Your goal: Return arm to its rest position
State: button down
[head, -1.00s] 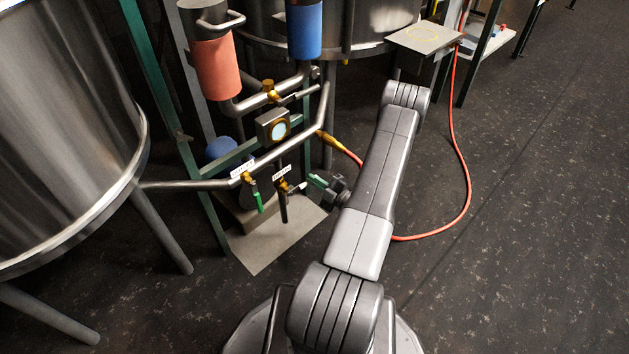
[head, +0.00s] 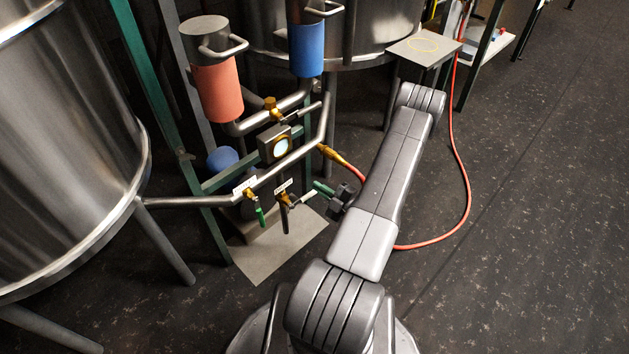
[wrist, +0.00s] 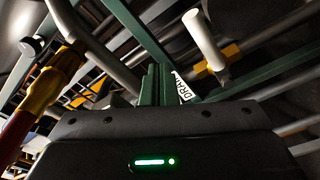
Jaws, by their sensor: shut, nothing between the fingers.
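My arm reaches away from the base in the head view, bent at the elbow. My gripper (head: 321,187), with green fingers, points left toward the pipework. In the wrist view its fingers (wrist: 159,84) are together, with nothing between them. A valve handle with a whitish grip (head: 308,197) is just left of the fingertips in the head view. It shows as a white cylinder (wrist: 203,40) at upper right in the wrist view, beside a label reading "DRAIN" (wrist: 182,88). Whether the fingers touch this handle I cannot tell.
A green-handled valve (head: 260,215) and a gauge (head: 276,146) sit on the pipes. Steel tanks (head: 65,130) stand left and behind. A red hose (head: 468,190) with a brass fitting runs behind my arm. A small grey stand (head: 424,49) is beyond the elbow. Floor at right is clear.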

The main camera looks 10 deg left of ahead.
jog(key=s+p+v, duration=0.1)
jog(key=v, duration=0.6)
jog(key=shift+f, duration=0.2)
jog(key=shift+a, duration=0.1)
